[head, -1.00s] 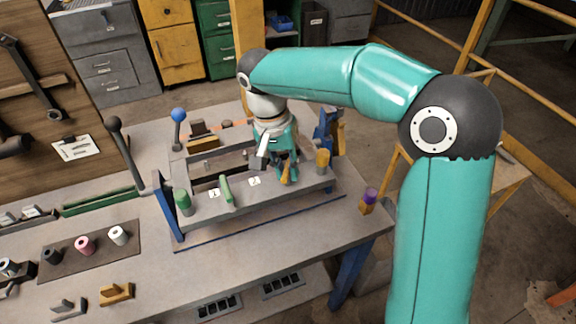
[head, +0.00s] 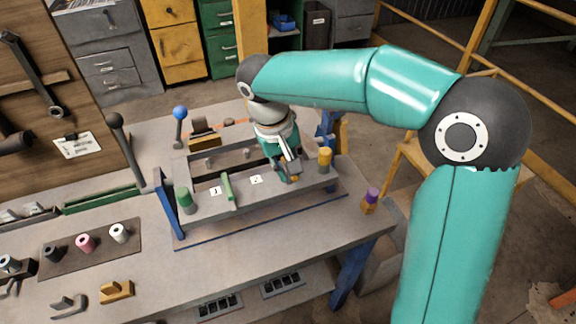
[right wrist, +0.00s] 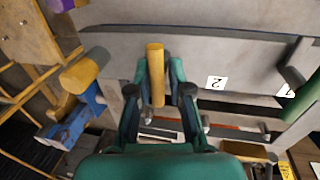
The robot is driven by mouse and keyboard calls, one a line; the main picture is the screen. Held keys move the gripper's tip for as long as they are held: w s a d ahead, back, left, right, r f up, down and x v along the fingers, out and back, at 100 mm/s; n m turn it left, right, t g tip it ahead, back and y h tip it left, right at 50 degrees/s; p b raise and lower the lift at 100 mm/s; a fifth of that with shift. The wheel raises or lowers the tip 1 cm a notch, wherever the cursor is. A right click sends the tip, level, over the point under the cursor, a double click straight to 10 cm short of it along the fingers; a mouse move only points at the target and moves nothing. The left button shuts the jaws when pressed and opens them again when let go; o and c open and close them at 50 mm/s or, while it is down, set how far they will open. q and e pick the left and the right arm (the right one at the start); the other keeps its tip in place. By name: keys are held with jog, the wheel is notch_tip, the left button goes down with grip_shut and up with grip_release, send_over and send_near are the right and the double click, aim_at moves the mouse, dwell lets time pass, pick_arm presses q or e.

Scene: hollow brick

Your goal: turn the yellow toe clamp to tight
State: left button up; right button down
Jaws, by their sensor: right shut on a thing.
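The yellow toe clamp shows as a yellow bar (right wrist: 156,72) between the fingers of my right gripper (right wrist: 159,92) in the right wrist view. In the head view my right gripper (head: 288,167) is at the right part of the grey fixture's front rail (head: 243,200), and only a small piece of the yellow clamp (head: 294,178) shows at its fingertips. The right gripper is shut on the yellow bar. The wrist hides the bar's base in the head view. My left gripper is not in view.
A yellow post (head: 325,158) stands close right of my right gripper. A green toe clamp (head: 227,186) and a green post (head: 185,200) are farther left on the rail. A blue-knobbed lever (head: 180,114) stands behind. The bench front is partly clear.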

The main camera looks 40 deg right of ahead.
jog(key=shift+s, duration=0.1)
jog(key=c, duration=1.1)
grip_release()
notch_tip(320, 180, up, 12)
jog(key=a, duration=0.2)
jog(key=shift+w+f, duration=0.2)
jog(key=shift+w, duration=0.15)
jog(key=shift+a, duration=0.1)
